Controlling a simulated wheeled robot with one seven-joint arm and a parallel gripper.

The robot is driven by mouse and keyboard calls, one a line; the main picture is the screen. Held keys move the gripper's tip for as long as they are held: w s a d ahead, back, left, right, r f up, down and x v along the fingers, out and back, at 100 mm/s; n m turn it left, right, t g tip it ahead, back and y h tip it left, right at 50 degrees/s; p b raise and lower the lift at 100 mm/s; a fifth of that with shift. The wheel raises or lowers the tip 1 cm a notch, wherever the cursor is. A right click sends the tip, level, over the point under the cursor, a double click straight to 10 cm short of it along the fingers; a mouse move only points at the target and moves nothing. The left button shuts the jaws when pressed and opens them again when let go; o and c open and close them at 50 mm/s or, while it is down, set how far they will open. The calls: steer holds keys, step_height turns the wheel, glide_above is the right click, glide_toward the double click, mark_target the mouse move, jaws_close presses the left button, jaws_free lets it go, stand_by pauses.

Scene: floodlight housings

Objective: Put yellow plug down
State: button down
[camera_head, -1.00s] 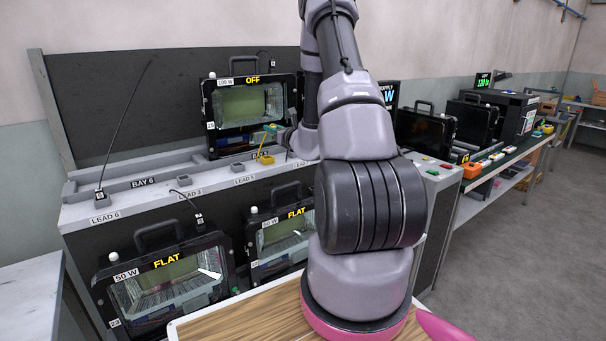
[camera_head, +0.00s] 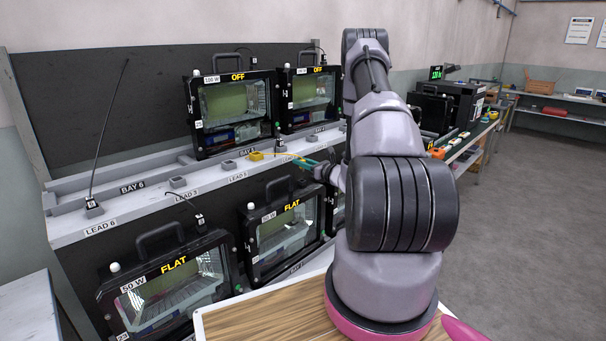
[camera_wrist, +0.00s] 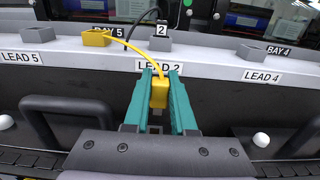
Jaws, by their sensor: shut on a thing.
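The yellow plug (camera_wrist: 160,92) is between the two teal fingers of my gripper (camera_wrist: 161,80) in the wrist view, in front of the LEAD 2 label (camera_wrist: 157,67). My gripper is shut on it. A thin yellow cable runs from the plug up and left to a yellow block (camera_wrist: 97,37) on the grey ledge. In the head view my gripper (camera_head: 308,163) is at the bench's front edge, right of the yellow block (camera_head: 256,155). Contact between plug and ledge cannot be told.
Grey blocks (camera_wrist: 158,42) stand on the ledge, the left one behind LEAD 5 (camera_wrist: 22,57) and the right one behind LEAD 4 (camera_wrist: 262,77). Two housings marked OFF (camera_head: 237,77) stand at the back. Housings marked FLAT (camera_head: 173,265) are below the front edge.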

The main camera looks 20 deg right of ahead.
mark_target(302, 171)
steer(key=shift+f, duration=1.95)
steer(key=shift+f, duration=0.2)
steer(key=shift+f, duration=0.4)
steer(key=c, duration=0.7)
jaws_free()
steer(key=shift+c, duration=0.2)
steer(key=shift+a, duration=0.1)
